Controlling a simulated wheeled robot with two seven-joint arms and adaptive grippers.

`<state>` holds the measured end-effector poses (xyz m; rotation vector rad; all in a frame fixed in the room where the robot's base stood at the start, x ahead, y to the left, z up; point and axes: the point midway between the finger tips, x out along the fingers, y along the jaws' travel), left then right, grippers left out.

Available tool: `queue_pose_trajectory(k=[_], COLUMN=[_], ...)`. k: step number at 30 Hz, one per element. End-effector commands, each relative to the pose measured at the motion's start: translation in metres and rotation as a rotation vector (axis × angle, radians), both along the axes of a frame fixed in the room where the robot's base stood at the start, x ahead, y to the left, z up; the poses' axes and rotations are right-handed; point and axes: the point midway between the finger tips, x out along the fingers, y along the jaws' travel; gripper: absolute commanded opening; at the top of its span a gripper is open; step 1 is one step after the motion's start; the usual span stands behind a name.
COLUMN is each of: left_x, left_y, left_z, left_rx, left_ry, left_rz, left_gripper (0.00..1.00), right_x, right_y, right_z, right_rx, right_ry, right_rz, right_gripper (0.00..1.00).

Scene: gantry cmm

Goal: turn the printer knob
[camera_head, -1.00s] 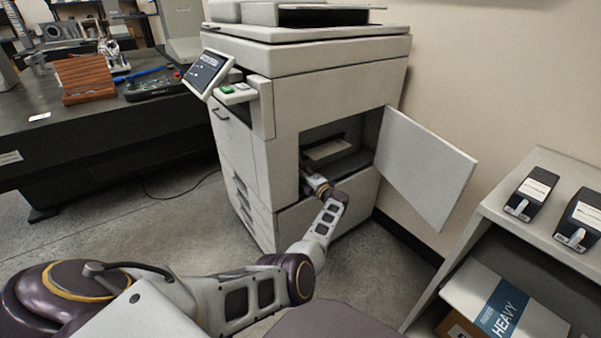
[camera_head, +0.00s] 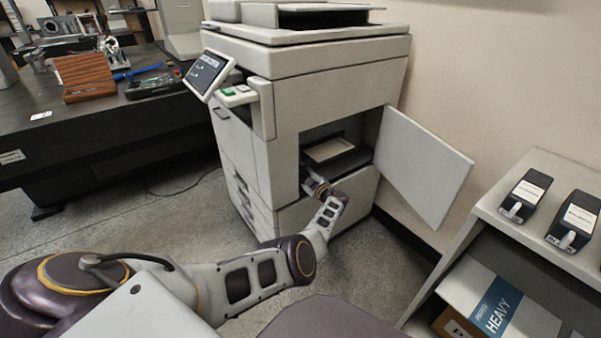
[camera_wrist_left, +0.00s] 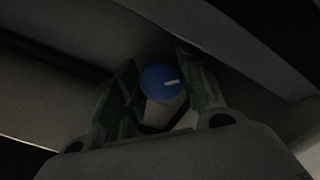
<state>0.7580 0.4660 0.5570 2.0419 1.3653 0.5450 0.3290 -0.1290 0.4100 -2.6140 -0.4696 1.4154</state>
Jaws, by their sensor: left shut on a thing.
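The printer (camera_head: 330,75) stands in the middle of the head view, with its side door (camera_head: 425,165) swung open to the right. My left gripper (camera_head: 308,172) reaches into the open bay, and its fingertips are partly hidden there. In the left wrist view a blue round knob (camera_wrist_left: 160,81) with a white pointer mark sits between the two fingers of my left gripper (camera_wrist_left: 162,92). The pointer points to the right. The gripper is shut on the knob. My right gripper is out of view.
A shelf unit (camera_head: 550,160) with two dark cartridges (camera_head: 525,195) on top and a HEAVY-labelled box (camera_head: 497,308) stands at the right. A dark workbench (camera_head: 110,130) with tools is at the left. Grey floor shows between bench and printer.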

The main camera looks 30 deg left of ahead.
Motion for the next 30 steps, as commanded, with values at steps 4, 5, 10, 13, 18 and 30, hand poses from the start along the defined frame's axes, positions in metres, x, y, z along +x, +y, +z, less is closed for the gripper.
queue_pose_trajectory(k=[4, 5, 10, 13, 18, 30], left_x=[0.0011, 0.0009, 0.0008, 0.0007, 0.0007, 0.0003], left_y=[-0.0008, -0.0007, -0.0005, -0.0006, -0.0006, -0.0004], left_z=[0.0004, 0.0003, -0.0001, -0.0002, -0.0004, -0.0006], left_rx=[0.03, 0.035, 0.053, 0.058, 0.06, 0.06], left_ry=[0.074, 0.086, 0.129, 0.141, 0.145, 0.144], left_rz=[-0.005, -0.004, -0.004, -0.004, -0.004, -0.003], left_gripper=[0.16, 0.16, 0.16, 0.16, 0.16, 0.48], right_x=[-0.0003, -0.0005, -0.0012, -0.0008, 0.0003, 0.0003], right_y=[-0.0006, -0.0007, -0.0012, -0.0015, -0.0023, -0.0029], right_z=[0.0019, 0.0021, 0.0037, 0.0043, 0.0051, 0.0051], right_rx=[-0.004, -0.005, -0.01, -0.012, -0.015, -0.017], right_ry=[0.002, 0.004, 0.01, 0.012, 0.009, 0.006], right_rz=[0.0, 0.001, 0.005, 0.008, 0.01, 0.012], right_gripper=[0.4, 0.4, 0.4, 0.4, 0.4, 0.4])
